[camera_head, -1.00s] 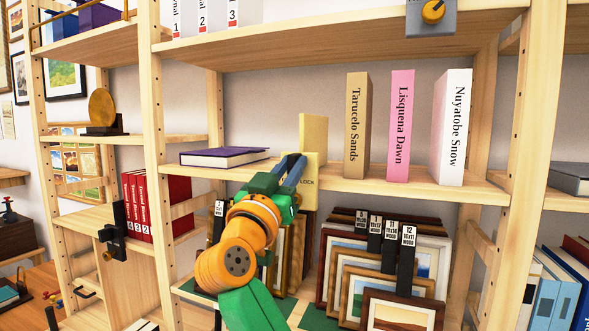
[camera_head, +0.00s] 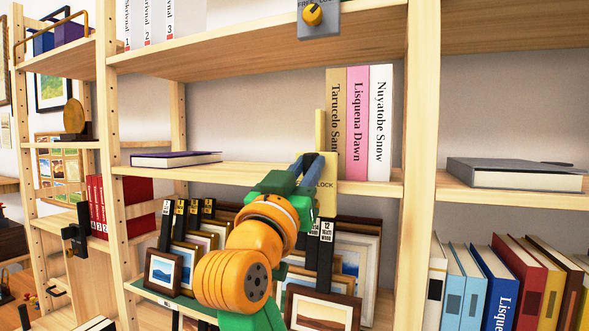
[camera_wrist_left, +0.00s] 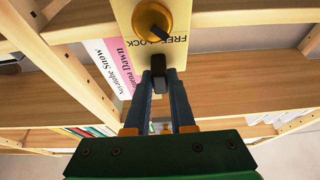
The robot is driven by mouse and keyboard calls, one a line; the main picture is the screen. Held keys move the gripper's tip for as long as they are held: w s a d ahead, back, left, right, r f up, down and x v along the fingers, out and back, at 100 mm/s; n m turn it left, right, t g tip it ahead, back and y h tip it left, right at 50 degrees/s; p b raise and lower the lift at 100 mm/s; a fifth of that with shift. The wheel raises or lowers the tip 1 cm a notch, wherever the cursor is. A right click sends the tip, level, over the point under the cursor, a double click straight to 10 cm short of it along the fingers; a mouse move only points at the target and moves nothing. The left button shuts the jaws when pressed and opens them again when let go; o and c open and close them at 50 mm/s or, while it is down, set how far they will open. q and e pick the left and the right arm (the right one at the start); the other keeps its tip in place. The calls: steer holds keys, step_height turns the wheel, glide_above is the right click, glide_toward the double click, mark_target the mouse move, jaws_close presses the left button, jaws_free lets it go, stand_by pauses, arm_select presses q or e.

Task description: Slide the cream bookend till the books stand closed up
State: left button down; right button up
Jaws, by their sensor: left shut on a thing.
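The cream bookend (camera_head: 320,130) stands upright on the middle shelf, against the tan book. My left gripper (camera_head: 309,160) is at its front plate, and its fingers are shut on the dark tab (camera_wrist_left: 159,68) below the orange knob (camera_wrist_left: 150,20). FREE and LOCK are lettered on the plate. The tan book (camera_head: 337,110), pink book (camera_head: 358,125) and white book (camera_head: 381,125) stand upright side by side, with no visible gaps between them. The tan book's lower part is hidden by the bookend. My right gripper is not in view.
A purple book (camera_head: 175,159) lies flat at the left of the shelf. A wooden upright (camera_head: 421,130) stands just right of the white book. Framed prints (camera_head: 322,310) fill the shelf below. A grey plate with a knob (camera_head: 313,15) is on the shelf above.

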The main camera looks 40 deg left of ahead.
arm_select(q)
steer(key=shift+d, duration=0.15)
steer(key=c, duration=1.1)
jaws_free()
steer(key=o, duration=0.3)
steer(key=shift+w, duration=0.1)
steer(key=shift+o, duration=0.2)
steer(key=shift+w+d, duration=0.1)
steer(key=b+v, duration=0.4)
steer(key=v, duration=0.3)
